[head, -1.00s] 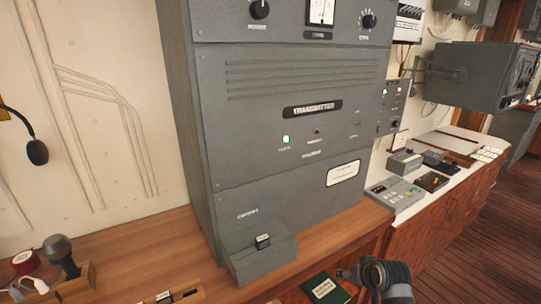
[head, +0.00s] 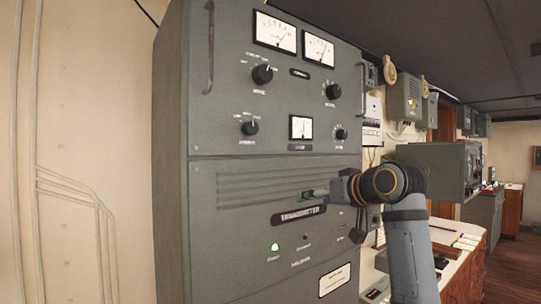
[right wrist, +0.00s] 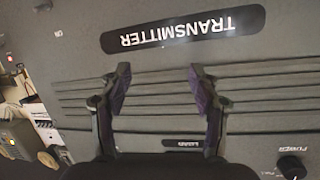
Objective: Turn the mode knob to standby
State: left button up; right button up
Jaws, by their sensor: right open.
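The grey transmitter cabinet (head: 230,235) fills the middle of the head view. Its upper panel has an upper left knob (head: 262,74), an upper right knob (head: 333,91), a lower left knob (head: 250,127) and a lower right knob (head: 341,134), all black. Their labels are too small to tell surely which is the mode knob. My right gripper (head: 309,194) is raised before the slotted panel, below the knobs. In the right wrist view its two fingers (right wrist: 160,88) are apart and empty, and a black knob (right wrist: 292,166) shows at the lower right. My left gripper is out of view.
Two meters (head: 274,32) sit above the knobs, and a handle (head: 209,45) projects at the panel's upper left. A green lamp (head: 275,247) glows below. A grey wall-mounted unit (head: 440,165) stands out behind my right arm.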

jog(key=s+a+r+n+y, duration=0.1)
jog(key=s+r, duration=0.1)
jog(key=r, duration=0.4)
jog(key=s+a+r+t, duration=0.1)
jog(key=s+r, duration=0.2)
jog(key=r, duration=0.2)
jog(key=s+a+r+n+y, duration=0.1)
jog(key=s+r, duration=0.1)
jog(key=r, duration=0.4)
jog(key=n+y, duration=0.2)
send_near(266, 74)
jog(key=p+x, duration=0.4)
jog(key=x, duration=0.4)
jog(key=shift+w+a+f, duration=0.1)
jog(key=shift+w+a, duration=0.05)
jog(key=shift+w, duration=0.15)
jog(key=shift+s, duration=0.1)
jog(key=shift+c, duration=0.8)
jog(key=c, duration=1)
